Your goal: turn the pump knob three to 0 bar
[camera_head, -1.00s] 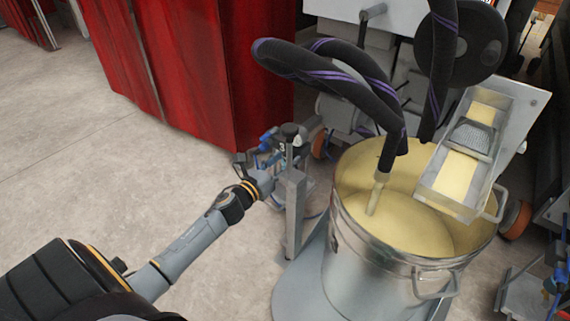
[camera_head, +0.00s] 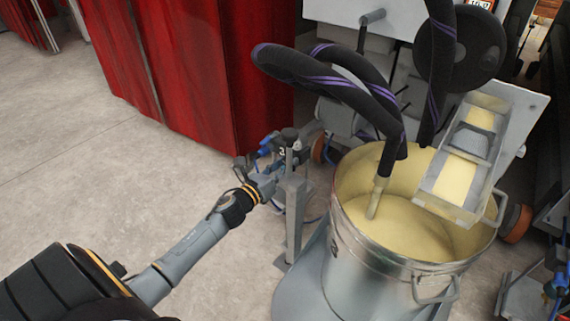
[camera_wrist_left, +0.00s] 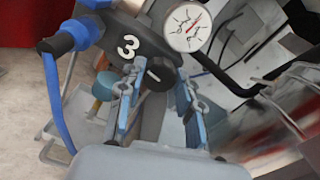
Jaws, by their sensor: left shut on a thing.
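Pump three (camera_wrist_left: 125,30) is a dark body with a white 3 and a blue hose fitting on its left in the left wrist view. Its dark knob (camera_wrist_left: 159,73) sits just below and right of the 3. My left gripper (camera_wrist_left: 158,88) is shut on the knob, with one blue-grey finger on each side. A round white gauge (camera_wrist_left: 187,27) with a red needle is above right of the knob; its reading is too small to tell. In the head view, my left gripper (camera_head: 268,176) reaches the pump (camera_head: 285,148), mostly hidden there. My right gripper is out of view.
A large metal pot (camera_head: 375,275) of yellowish liquid stands right of the pump. Thick black hoses (camera_head: 335,75) arch above it. A metal post (camera_head: 295,215) is close to my wrist. Red panels (camera_head: 185,75) stand behind. The floor at left is clear.

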